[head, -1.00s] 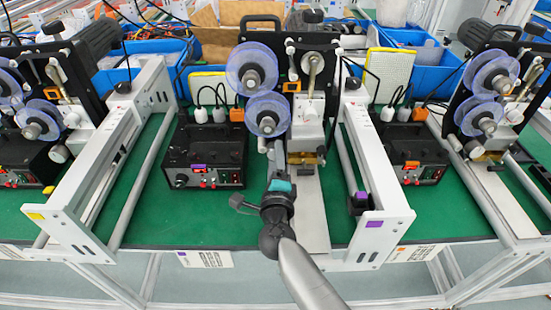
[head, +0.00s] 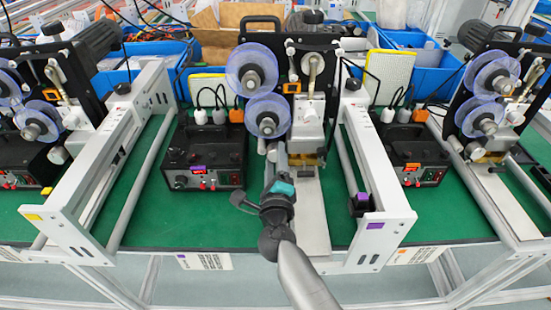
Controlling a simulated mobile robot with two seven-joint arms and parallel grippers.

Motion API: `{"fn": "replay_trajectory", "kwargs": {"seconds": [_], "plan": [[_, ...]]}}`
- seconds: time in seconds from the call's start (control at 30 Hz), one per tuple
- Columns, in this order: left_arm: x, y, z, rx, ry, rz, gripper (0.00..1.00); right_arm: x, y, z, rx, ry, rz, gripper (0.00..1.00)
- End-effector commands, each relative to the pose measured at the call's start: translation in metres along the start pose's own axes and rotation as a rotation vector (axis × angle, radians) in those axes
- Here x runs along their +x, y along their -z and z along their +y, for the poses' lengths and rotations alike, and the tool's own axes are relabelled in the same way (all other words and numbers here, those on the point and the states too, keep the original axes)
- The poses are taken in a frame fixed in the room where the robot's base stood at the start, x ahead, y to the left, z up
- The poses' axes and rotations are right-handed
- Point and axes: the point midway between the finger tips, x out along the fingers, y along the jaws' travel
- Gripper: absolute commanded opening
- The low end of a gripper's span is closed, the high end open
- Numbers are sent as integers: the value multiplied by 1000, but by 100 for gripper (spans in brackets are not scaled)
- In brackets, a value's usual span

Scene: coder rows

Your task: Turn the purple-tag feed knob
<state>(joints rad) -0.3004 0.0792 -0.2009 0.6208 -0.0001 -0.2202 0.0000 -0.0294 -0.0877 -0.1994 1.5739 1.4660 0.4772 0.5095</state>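The black control box with the purple tag (head: 198,169) stands on the green mat left of centre, with a red display beside the tag. Its dark feed knob (head: 181,182) is at the lower left of the front panel. My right gripper (head: 281,181), with a teal part, reaches in from the bottom, to the right of this box and clear of the knob. Its fingertips are hard to make out against the machine, so its opening does not show. My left gripper is out of view.
A white frame (head: 75,235) stands left of the box, another with a purple tag (head: 376,226) right of my arm. Clear reels (head: 252,68) rise behind. An orange-tag box (head: 412,157) stands further right. The green mat (head: 185,220) before the purple-tag box is clear.

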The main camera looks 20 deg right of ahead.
Motion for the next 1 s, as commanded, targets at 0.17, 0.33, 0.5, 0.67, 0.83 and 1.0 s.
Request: {"fn": "replay_trajectory", "kwargs": {"seconds": [0.17, 0.33, 0.5, 0.67, 0.83, 1.0], "plan": [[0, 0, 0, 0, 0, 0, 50, 0, 0, 0, 0, 0, 0, 79], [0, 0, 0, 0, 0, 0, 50, 0, 0, 0, -1, 1, 0, 83], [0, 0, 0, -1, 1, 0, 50, -2, 0, 0, -1, 1, 0, 83], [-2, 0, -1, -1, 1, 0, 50, -16, 0, 0, -2, -1, 1, 83], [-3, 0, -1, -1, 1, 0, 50, -45, 0, 0, 0, -2, 1, 83], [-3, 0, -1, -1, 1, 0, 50, -77, 0, 0, -1, -2, 2, 83]]}}
